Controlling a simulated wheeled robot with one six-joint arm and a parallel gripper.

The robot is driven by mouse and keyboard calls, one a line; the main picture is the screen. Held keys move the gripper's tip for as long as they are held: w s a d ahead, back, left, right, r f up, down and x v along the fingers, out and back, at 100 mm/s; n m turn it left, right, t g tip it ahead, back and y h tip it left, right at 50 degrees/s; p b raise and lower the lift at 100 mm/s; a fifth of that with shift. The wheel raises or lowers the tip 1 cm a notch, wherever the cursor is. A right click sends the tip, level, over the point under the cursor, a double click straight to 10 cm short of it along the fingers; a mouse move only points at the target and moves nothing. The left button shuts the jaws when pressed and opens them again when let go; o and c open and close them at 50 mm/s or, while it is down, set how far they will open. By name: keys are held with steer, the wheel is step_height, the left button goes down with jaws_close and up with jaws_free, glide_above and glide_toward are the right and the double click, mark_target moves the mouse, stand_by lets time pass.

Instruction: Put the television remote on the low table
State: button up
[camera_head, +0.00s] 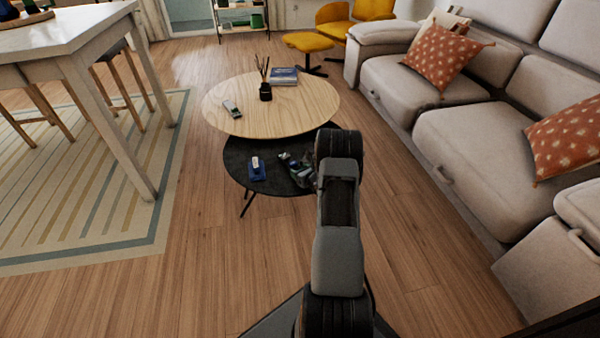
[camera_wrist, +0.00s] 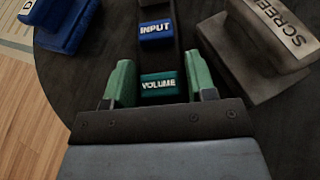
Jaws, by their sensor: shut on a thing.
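My gripper (camera_wrist: 160,82) shows at the bottom of the wrist view, its green fingers on either side of a narrow dark remote (camera_wrist: 157,58). The remote has a blue key marked INPUT and a teal key marked VOLUME. It points away from my gripper, over a black round tabletop (camera_wrist: 82,80). I cannot tell whether it touches that top. In the head view, my arm reaches over this lower black table (camera_head: 235,160) and largely hides my gripper. A taller, pale wooden round table (camera_head: 260,120) overlaps it behind.
A grey block marked SCREE (camera_wrist: 265,50) lies right of the remote, and a blue item (camera_wrist: 60,22) lies left. A small handset (camera_head: 232,108), reed diffuser (camera_head: 265,90) and books (camera_head: 284,75) stand on the wooden table. The sofa (camera_head: 470,130) borders the right side.

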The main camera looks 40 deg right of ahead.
steer(key=o, duration=1)
steer(key=shift+f, duration=0.1)
steer(key=shift+r+p, duration=0.3)
steer(key=p+v, duration=0.3)
steer(key=v, duration=0.9)
steer(key=shift+f, duration=0.2)
